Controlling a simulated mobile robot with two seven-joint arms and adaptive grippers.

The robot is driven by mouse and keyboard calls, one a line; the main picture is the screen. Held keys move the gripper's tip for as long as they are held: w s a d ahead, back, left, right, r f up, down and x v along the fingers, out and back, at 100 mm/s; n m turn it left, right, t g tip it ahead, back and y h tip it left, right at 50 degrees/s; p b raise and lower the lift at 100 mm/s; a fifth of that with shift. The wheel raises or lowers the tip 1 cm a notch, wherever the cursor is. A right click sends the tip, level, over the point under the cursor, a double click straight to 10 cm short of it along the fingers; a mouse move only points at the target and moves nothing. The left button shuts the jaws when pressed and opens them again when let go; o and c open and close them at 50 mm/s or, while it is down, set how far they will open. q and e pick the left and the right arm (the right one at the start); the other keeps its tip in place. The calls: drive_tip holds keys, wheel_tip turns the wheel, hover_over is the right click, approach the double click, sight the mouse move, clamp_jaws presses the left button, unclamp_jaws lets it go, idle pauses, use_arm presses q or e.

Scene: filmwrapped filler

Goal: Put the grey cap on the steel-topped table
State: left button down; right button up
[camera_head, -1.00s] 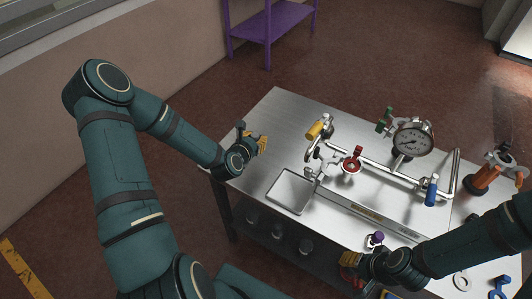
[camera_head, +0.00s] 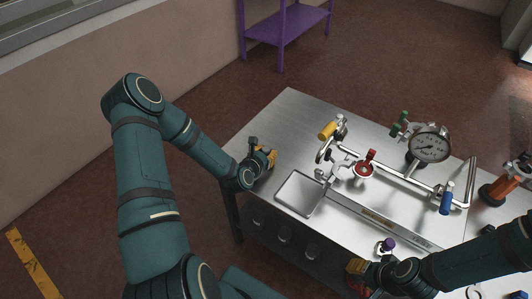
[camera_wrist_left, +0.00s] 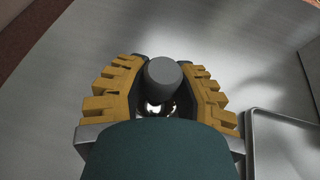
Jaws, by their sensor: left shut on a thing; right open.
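The grey cap (camera_wrist_left: 163,76) is a dark grey rounded cylinder held between the yellow fingers of my left gripper (camera_wrist_left: 157,90). A shiny metallic part shows just below it in the wrist view. In the head view, my left gripper (camera_head: 268,158) is over the left part of the steel-topped table (camera_head: 285,122), and the cap (camera_head: 253,141) shows beside the fingers. I cannot tell whether the cap touches the tabletop. My right gripper (camera_head: 355,267) is open near the table's front edge, with nothing seen in it.
A shallow steel tray (camera_head: 298,193) lies right of the left gripper. Pipework with a gauge (camera_head: 430,144), a red valve (camera_head: 365,168), a yellow handle (camera_head: 327,130) and a blue handle (camera_head: 446,200) stands to the right. The tabletop's back left is bare.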

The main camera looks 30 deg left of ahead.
use_arm(q)
drive_tip(key=c, duration=0.8)
unclamp_jaws()
drive_tip(key=shift+r+p, duration=0.2)
drive_tip(key=shift+p, duration=0.15)
drive_tip(key=p+v, duration=0.1)
drive_tip(key=v, duration=1.1)
